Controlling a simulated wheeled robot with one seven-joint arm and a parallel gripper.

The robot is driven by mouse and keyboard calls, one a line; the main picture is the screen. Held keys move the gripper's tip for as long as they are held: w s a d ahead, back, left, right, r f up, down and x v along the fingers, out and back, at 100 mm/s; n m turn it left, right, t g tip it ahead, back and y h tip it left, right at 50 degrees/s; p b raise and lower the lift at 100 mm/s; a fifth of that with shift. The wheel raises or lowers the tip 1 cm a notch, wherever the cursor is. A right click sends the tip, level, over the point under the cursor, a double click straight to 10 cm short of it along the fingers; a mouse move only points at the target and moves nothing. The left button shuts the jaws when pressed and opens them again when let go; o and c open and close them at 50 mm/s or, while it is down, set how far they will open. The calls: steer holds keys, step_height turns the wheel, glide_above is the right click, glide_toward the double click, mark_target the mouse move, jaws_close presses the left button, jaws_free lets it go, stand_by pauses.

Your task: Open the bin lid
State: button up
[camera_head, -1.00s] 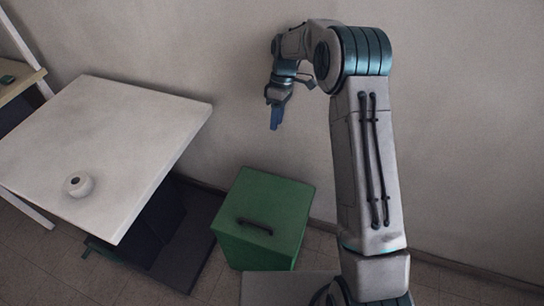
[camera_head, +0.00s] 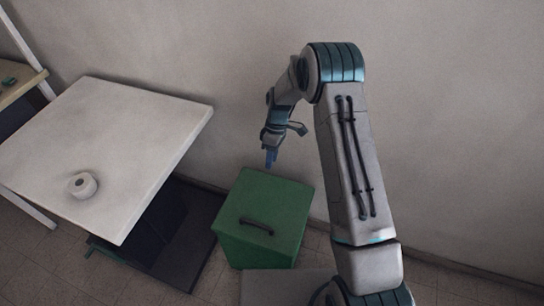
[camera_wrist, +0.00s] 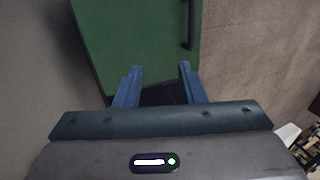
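The green bin (camera_head: 262,215) stands on the floor by the wall, with its flat lid shut. A dark bar handle (camera_head: 256,226) lies on the lid near its front edge. In the wrist view the green lid (camera_wrist: 135,40) fills the upper middle, and the handle (camera_wrist: 188,25) is at its right edge. My gripper (camera_head: 270,158) points down above the back edge of the bin, apart from the handle. In the wrist view my gripper (camera_wrist: 158,70) shows two blue fingers spread apart with nothing between them.
A white table (camera_head: 110,150) stands left of the bin, with a white roll (camera_head: 82,185) on it. A dark mat or base (camera_head: 185,245) lies between table and bin. The wall (camera_head: 450,130) is close behind. A grey surface (camera_head: 285,287) is in front of the bin.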

steer(key=shift+c, duration=0.4)
jaws_close()
stand_by(0.9)
steer(key=shift+o, duration=0.4)
jaws_free()
steer(key=b+v, duration=0.2)
steer(key=v, duration=1.1)
steer(key=shift+r, duration=0.4)
steer(key=shift+w, duration=0.1)
